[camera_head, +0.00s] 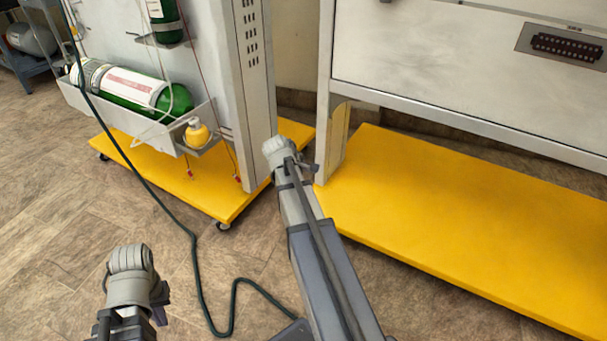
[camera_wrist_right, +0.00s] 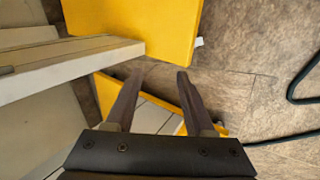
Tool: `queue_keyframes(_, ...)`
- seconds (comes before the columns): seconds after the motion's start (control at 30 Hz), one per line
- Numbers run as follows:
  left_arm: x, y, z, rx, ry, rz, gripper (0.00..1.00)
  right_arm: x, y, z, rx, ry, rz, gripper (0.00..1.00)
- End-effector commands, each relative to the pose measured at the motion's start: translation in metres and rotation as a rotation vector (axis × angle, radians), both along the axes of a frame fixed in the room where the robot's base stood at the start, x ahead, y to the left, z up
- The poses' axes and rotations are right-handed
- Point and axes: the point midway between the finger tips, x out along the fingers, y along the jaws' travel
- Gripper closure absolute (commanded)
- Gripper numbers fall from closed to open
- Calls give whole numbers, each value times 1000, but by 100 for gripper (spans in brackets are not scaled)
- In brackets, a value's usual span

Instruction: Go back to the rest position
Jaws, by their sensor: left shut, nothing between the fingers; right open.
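My left arm comes in at the bottom left of the head view, and its left gripper (camera_head: 160,312) is a small dark shape mostly hidden by the grey wrist. It is shut and empty, over the floor. My right arm reaches up from the bottom middle of the head view. Its right gripper (camera_head: 311,166) is largely hidden beside the grey wrist, in front of the gap between the two stands. In the right wrist view the right gripper (camera_wrist_right: 159,76) shows two dark fingers spread apart with nothing between them.
A yellow-based cart (camera_head: 150,178) at the left carries a green cylinder (camera_head: 135,90) and a yellow bottle (camera_head: 197,132). A larger panel stand with a yellow base (camera_head: 470,215) fills the right. A dark green hose (camera_head: 195,270) loops over the tiled floor between my arms.

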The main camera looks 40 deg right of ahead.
Motion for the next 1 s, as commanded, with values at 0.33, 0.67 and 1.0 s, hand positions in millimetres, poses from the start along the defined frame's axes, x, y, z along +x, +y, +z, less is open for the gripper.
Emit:
queue_keyframes(0.33,-1,0,46,1,3,0,100,-11,25,46,0,-1,1,46)
queue_keyframes(0.67,-1,0,46,1,3,0,100,-11,28,46,0,-1,-1,46)
queue_keyframes(1.0,-1,0,76,1,4,-3,100,-20,121,65,108,1,4,46)
